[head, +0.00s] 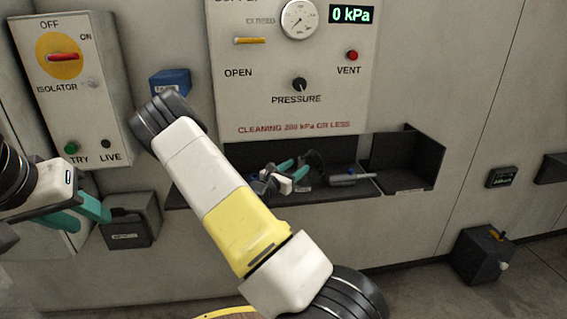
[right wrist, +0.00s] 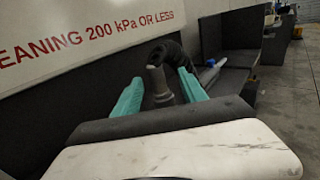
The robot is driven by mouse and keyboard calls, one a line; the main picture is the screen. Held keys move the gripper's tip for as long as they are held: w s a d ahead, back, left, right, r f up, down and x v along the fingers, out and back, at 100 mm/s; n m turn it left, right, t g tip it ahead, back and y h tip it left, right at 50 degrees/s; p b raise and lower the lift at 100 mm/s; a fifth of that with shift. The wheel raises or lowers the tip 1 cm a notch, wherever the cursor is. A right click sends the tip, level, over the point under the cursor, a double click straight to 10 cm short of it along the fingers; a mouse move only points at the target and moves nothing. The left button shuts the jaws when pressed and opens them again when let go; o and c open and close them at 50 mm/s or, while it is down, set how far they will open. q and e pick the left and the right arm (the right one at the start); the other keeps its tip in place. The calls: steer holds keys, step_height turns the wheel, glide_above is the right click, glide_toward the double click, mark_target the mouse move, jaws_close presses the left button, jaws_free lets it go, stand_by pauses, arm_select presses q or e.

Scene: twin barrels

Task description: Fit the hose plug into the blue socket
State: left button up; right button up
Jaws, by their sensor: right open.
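A blue block (head: 168,82), which may be the blue socket, is on the wall left of the gauge panel. My right arm partly covers it, and no opening shows. My right gripper (head: 296,171) is over the dark shelf, well to the right of the block. In the right wrist view its teal fingers are apart, with a grey upright plug-like piece (right wrist: 157,82) between or just beyond them. A black hose (right wrist: 172,52) curves behind that piece. My left gripper (head: 85,212) is at the far left beside a dark wall box; its jaw gap is unclear.
The dark shelf (head: 345,194) holds a grey tool (head: 350,178) right of my right gripper, with an open bin (head: 405,165) beyond. The isolator box (head: 68,85) and dark wall box (head: 130,232) are left. A dark floor box (head: 482,256) stands right. My right arm crosses the middle.

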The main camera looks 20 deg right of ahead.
steer(key=shift+w+d, duration=0.2)
steer(key=shift+w, duration=0.2)
steer(key=x, duration=0.7)
steer(key=shift+w+r, duration=0.15)
steer(key=shift+r, duration=0.15)
jaws_close()
